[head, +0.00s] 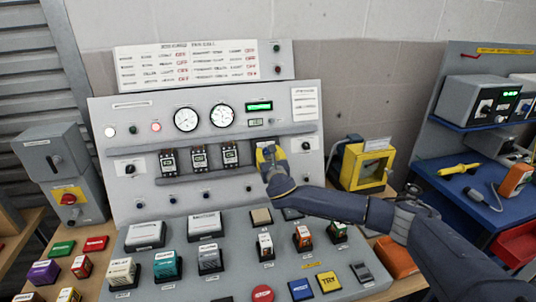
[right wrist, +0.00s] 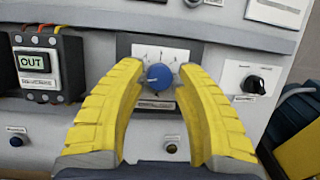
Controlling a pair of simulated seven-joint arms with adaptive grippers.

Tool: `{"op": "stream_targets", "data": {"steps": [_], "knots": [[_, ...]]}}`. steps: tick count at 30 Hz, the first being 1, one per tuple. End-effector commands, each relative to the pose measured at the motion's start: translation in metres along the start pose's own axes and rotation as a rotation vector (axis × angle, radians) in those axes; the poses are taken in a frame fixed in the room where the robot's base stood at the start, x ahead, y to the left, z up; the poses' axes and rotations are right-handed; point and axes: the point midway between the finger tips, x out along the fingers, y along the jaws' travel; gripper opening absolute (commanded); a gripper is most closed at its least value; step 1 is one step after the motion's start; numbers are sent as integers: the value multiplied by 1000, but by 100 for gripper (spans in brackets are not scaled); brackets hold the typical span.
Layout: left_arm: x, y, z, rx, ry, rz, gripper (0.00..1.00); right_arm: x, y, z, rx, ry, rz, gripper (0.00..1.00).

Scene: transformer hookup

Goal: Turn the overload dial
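The overload dial (right wrist: 159,76) is a blue knob with a pointer on a light scale plate, on the upright grey panel (head: 105,115). In the right wrist view it sits between the two yellow fingers of my right gripper (right wrist: 160,120). The fingers are open, one to each side, with gaps to the knob. In the head view my right gripper (head: 268,158) is in front of the panel, right of a row of contactors, and hides the dial. My left gripper is not in view.
Contactors (head: 200,158) sit left of my gripper; one marked OUT (right wrist: 34,62) is close. A black knob (right wrist: 253,84) is to the right. The sloped desk (head: 185,285) below carries labelled blocks. A yellow-framed box (head: 373,167) stands right, behind my right arm.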

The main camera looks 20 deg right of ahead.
Motion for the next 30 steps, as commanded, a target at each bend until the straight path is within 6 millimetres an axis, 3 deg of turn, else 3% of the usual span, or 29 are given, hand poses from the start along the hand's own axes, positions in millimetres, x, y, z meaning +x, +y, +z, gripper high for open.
{"op": "stream_targets", "data": {"steps": [1,8,23,30], "knots": [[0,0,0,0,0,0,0,0,0,0,0,0,0,26],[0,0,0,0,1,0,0,0,0,0,0,0,0,0],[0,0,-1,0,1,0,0,1,0,4,13,-5,-6,0],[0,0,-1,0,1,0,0,1,1,5,113,0,-42,0]]}}
